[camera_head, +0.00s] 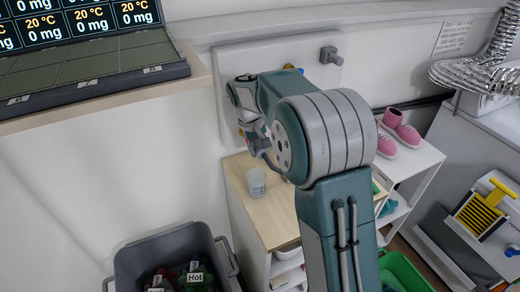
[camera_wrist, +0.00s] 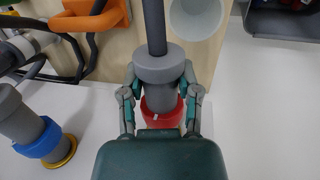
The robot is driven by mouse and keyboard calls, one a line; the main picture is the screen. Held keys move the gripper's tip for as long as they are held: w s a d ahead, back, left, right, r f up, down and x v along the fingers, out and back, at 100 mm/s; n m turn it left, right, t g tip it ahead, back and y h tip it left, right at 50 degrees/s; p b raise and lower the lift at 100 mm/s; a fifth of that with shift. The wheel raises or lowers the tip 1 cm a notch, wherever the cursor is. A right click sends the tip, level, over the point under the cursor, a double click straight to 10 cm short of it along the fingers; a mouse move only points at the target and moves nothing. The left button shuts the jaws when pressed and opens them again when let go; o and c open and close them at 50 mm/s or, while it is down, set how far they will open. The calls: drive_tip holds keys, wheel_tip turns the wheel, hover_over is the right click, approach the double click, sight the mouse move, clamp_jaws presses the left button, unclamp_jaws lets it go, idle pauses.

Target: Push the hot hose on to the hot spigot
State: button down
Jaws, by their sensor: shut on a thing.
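The hot hose (camera_wrist: 157,66) has a thick grey end and a dark grey tube rising from it in the wrist view. My gripper (camera_wrist: 159,82) is shut on this grey end, with one finger on each side. A red collar (camera_wrist: 160,104) shows just below, partly hidden by my fingers and palm. I cannot tell how far the hose end sits on the hot spigot, which is hidden. In the head view my gripper (camera_head: 256,138) is beside the white wall panel (camera_head: 284,52), and the hose is mostly hidden by my arm.
A grey fitting with a blue collar (camera_wrist: 42,141) stands on a brass base at left. A grey knob (camera_head: 330,56) is on the panel. A white cup (camera_head: 256,182) stands on the wooden shelf top (camera_head: 268,215). A grey crate (camera_head: 168,248) with bottles is below.

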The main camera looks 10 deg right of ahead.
drive_tip(key=shift+w+a, duration=0.15)
drive_tip(key=shift+w, duration=0.55)
drive_tip(key=shift+c, duration=1.2)
unclamp_jaws()
